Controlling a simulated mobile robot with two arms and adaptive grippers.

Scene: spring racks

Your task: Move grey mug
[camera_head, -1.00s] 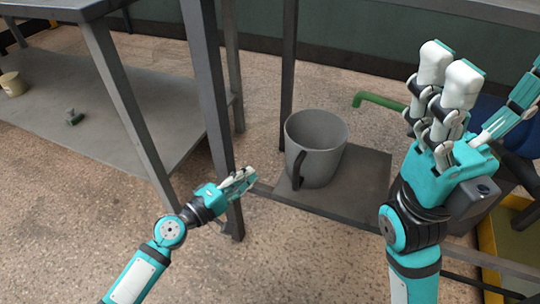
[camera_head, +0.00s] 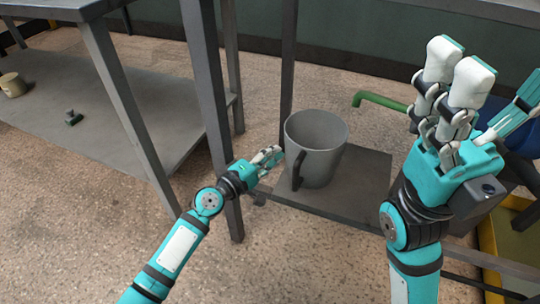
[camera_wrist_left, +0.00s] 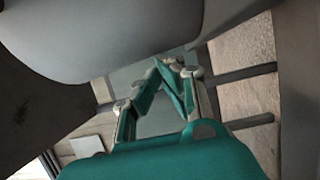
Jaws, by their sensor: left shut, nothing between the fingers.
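The grey mug (camera_head: 322,150) stands upright on a low grey shelf (camera_head: 362,185) in the head view, its dark handle (camera_head: 298,168) facing front left. My left gripper (camera_head: 270,156) is shut and empty, just left of the mug near its handle side; I cannot tell if it touches. In the left wrist view, the left gripper's fingers (camera_wrist_left: 172,68) meet at the tips, and a large grey rounded surface, likely the mug (camera_wrist_left: 90,35), fills the upper left. My right gripper (camera_head: 462,70) is large at the right of the head view, its fingers pointing up and spread apart, with nothing between them.
A grey metal post (camera_head: 207,90) rises just behind and left of my left gripper. A green pipe (camera_head: 380,101) lies behind the mug to the right.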

